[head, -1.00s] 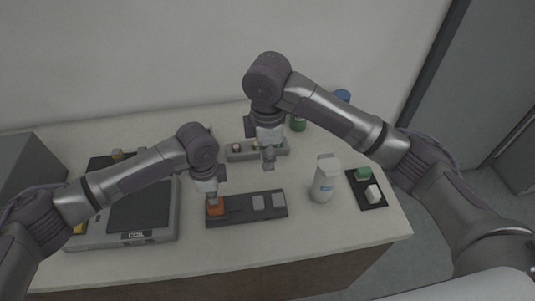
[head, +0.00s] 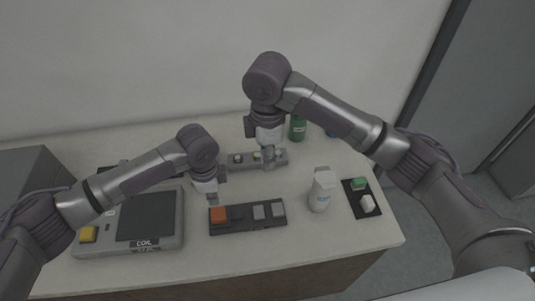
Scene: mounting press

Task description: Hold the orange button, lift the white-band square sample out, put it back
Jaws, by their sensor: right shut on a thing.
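The orange button (head: 218,214) sits at the left end of a dark control panel (head: 236,228) at the front of the table. My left gripper (head: 211,200) is just behind and above the button, apart from it as far as I can see; its fingers are too small to read. My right gripper (head: 269,163) is at the right part of a grey sample holder (head: 247,166) at the back. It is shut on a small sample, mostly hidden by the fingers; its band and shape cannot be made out. Other small samples (head: 238,158) show in the holder.
A grey device marked COIL with a yellow button (head: 88,234) stands at the left. A white bottle (head: 321,190) and a black tray (head: 373,186) with a green and a white block stand at the right. A green bottle (head: 298,128) stands behind.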

